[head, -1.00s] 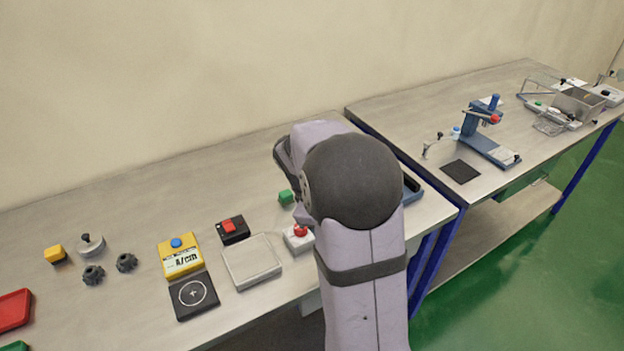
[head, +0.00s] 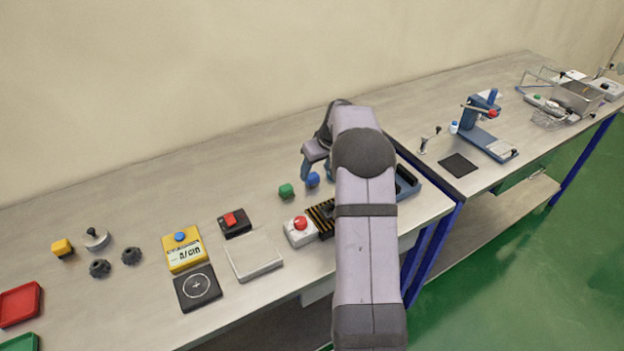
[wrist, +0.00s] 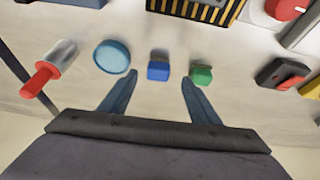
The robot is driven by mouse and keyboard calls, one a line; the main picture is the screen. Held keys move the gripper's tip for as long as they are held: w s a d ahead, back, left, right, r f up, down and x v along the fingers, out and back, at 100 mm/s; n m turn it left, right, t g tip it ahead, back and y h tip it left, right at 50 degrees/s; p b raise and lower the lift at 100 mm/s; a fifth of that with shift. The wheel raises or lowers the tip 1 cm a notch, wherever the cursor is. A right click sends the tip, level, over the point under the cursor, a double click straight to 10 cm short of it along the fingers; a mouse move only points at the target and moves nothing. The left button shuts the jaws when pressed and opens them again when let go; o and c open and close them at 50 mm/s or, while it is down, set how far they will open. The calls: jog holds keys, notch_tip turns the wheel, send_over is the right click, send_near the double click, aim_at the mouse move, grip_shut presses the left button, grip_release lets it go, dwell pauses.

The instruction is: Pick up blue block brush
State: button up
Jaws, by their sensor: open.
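The small blue block brush (head: 313,180) stands on the grey bench, just behind and right of a similar green block (head: 286,191). In the wrist view the blue block brush (wrist: 158,71) appears between my open fingertips, slightly beyond them, and the green block (wrist: 202,75) appears at the right fingertip. My gripper (wrist: 160,79) is open with nothing held. In the head view my gripper (head: 308,170) is beside the blue block, partly hidden behind my arm. I cannot tell how high the fingertips are above the bench.
A light-blue round dish (wrist: 112,56) and a red-handled grey cylinder (wrist: 50,72) lie left of the blocks in the wrist view. A striped black-and-yellow box (head: 321,217) and a white box with a red button (head: 300,229) stand in front. Bench behind the blocks is clear.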

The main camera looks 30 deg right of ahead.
aim_at(313, 177)
jog(key=shift+p+x, duration=1.75)
jog(key=shift+x, duration=1.35)
jog(key=shift+d, duration=0.15)
jog(key=c, duration=1.2)
